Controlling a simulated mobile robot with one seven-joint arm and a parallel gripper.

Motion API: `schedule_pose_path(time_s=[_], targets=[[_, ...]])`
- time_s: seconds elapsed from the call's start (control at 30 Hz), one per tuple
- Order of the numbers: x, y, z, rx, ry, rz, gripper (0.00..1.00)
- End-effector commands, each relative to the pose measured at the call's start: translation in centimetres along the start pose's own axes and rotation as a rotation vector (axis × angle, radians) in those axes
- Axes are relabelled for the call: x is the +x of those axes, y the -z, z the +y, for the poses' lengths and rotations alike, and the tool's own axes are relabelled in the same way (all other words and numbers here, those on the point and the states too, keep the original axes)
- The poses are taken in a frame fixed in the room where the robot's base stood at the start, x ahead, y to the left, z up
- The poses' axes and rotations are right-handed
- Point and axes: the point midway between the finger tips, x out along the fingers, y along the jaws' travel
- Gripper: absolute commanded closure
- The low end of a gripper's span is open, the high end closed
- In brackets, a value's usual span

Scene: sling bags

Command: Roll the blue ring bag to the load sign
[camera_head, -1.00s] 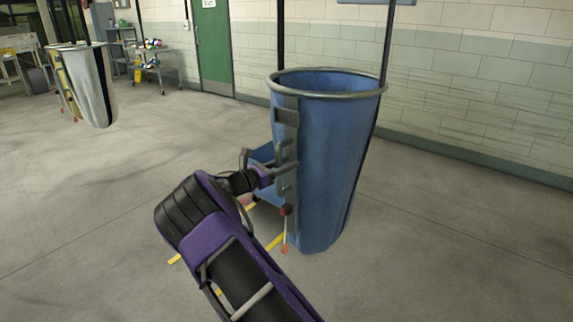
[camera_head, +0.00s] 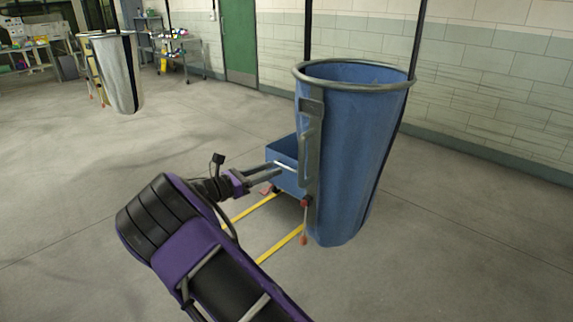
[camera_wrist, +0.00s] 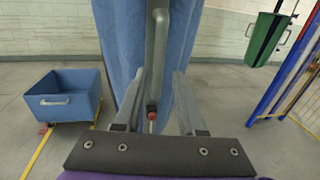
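The tall blue ring bag (camera_head: 355,160) hangs upright from dark poles, with a grey metal ring at its top. A grey vertical handle (camera_head: 305,155) is on its left side. My gripper (camera_head: 286,170) is just left of this handle. In the wrist view my gripper (camera_wrist: 160,75) is open, its two fingers apart, and the handle (camera_wrist: 158,50) shows between them, not clamped. A red knob (camera_wrist: 152,115) hangs below the handle. The blue bag fills the middle behind the fingers (camera_wrist: 120,35). I cannot make out a load sign.
A blue bin cart (camera_wrist: 65,97) stands beside the bag, near yellow floor lines (camera_head: 282,243). A pale ring bag (camera_head: 118,75) hangs at far left, near tables. A green door (camera_head: 239,45) and block wall stand behind. The left floor is open.

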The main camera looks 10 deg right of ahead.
Motion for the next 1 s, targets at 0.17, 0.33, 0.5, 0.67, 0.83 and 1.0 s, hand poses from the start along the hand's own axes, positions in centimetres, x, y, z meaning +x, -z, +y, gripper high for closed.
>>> schedule_pose_path(time_s=[0.17,0.33,0.5,0.67,0.83,1.0], targets=[[-2.1,0.0,0.0,0.0,-0.001,-0.001,0.6],[-2.7,0.0,0.0,-0.001,0.0,0.0,0.6],[-2.7,0.0,0.0,0.0,0.0,0.0,0.6],[-2.7,0.0,0.0,0.0,0.0,0.0,0.6],[-2.7,0.0,0.0,0.0,0.0,0.0,0.6],[-2.7,0.0,0.0,0.0,0.0,-0.001,0.6]])
